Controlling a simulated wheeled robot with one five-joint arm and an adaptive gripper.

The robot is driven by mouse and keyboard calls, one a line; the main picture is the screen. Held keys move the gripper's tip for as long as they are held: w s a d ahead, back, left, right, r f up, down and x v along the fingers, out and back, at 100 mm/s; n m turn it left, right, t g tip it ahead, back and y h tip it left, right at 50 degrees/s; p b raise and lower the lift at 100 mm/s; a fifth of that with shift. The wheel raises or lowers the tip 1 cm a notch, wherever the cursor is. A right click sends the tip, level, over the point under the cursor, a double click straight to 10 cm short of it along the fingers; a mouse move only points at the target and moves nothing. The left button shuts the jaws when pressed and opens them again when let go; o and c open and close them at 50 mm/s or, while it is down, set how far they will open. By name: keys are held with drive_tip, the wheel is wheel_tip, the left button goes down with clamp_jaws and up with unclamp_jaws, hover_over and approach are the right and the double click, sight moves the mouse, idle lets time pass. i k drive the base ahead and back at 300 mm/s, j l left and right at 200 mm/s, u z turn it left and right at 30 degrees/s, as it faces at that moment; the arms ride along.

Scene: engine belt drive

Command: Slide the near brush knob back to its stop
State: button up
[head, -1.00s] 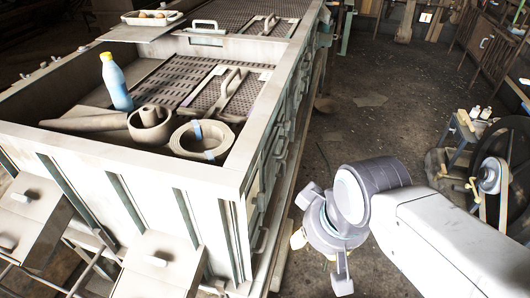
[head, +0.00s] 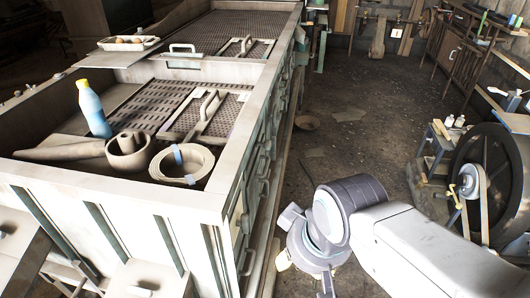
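Nothing in view can be surely told as the near brush knob. A grey upright handle (head: 207,108) stands on the nearer perforated plate in the long bench; a similar handle (head: 247,45) stands on the farther plate. I cannot tell whether either is a brush knob. My gripper (head: 303,272) is at the lower middle of the head view, over the floor to the right of the bench and well apart from both handles. It is partly hidden by its own wrist, and its finger opening does not show clearly.
The long bench (head: 120,196) fills the left, holding a blue bottle (head: 92,108), a coiled belt (head: 181,164) and a round pot (head: 129,151). A large dark wheel (head: 505,180) with a small pulley stands at right. The floor (head: 360,140) between them is mostly open.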

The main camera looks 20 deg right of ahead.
sight(267, 145)
drive_tip(key=i+l+u, duration=0.2)
drive_tip(key=l+u, duration=0.15)
drive_tip(key=u, duration=0.2)
drive_tip(key=i+l+u, duration=0.1)
drive_tip(key=l+u, duration=0.3)
drive_tip(key=u, duration=0.15)
drive_tip(key=l+u, duration=0.9)
drive_tip(key=u, duration=0.2)
drive_tip(key=k+l+u, duration=0.15)
drive_tip(key=l+u, duration=0.25)
drive_tip(key=u, duration=0.15)
drive_tip(key=k+l+u, duration=0.2)
drive_tip(key=l+u, duration=0.15)
drive_tip(key=u, duration=0.2)
drive_tip(key=k+l+u, duration=0.25)
drive_tip(key=u, duration=0.3)
drive_tip(key=k+l+u, duration=0.1)
drive_tip(key=k+u, duration=0.2)
drive_tip(key=u, duration=0.25)
